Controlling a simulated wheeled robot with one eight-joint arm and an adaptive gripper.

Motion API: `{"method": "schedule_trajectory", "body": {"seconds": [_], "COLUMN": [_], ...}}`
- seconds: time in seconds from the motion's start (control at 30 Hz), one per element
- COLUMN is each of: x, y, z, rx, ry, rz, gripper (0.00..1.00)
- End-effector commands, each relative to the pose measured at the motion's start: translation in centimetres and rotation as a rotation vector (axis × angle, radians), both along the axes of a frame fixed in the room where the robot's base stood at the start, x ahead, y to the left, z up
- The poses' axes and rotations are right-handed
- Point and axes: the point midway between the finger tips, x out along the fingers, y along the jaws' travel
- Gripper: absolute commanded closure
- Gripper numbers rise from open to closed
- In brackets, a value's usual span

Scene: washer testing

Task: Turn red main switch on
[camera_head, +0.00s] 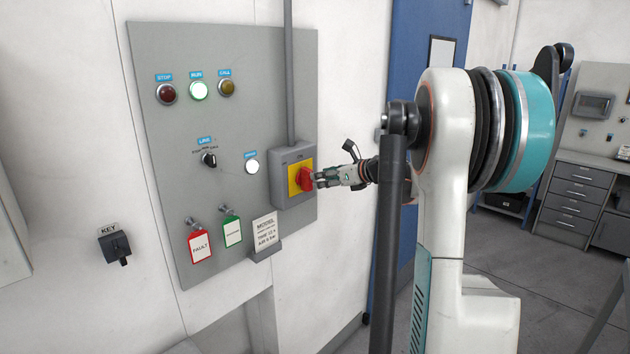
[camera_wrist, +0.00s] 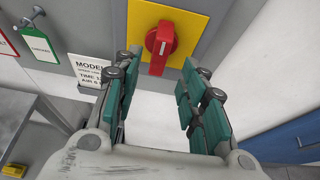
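The red main switch (camera_head: 306,180) is a rotary handle on a yellow plate (camera_head: 294,187), set on a grey box (camera_head: 279,162) at the panel's right side. In the wrist view the red handle (camera_wrist: 160,46) stands close to upright, leaning slightly, on the yellow plate (camera_wrist: 198,28). My gripper (camera_head: 318,180) is at the switch from the right in the head view. In the wrist view my gripper (camera_wrist: 160,72) is open, its two green-padded fingers apart, with the handle ahead between and beyond the fingertips. I cannot tell whether a finger touches it.
The grey panel (camera_head: 225,120) carries a lit green RUN lamp (camera_head: 198,90), a selector knob (camera_head: 209,159) and hanging tags, red (camera_head: 199,247) and green (camera_head: 232,232). A MODEL sign (camera_head: 265,234) stands below the switch box. A blue door (camera_head: 400,60) is behind my arm.

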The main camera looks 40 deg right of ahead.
Motion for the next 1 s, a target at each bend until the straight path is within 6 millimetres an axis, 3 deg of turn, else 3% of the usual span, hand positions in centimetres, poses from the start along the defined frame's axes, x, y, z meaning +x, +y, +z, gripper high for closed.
{"method": "schedule_trajectory", "body": {"seconds": [0.1,0.33,1.0], "x": [-2.2,-4.5,-4.9], "y": [-0.2,-0.4,-0.3], "z": [0.9,1.9,2.0], "rx": [0.0,0.001,-0.002], "ry": [0.0,-0.001,0.001], "rz": [-0.002,0.0,0.002], "gripper": [0.62,0.62,0.62]}}
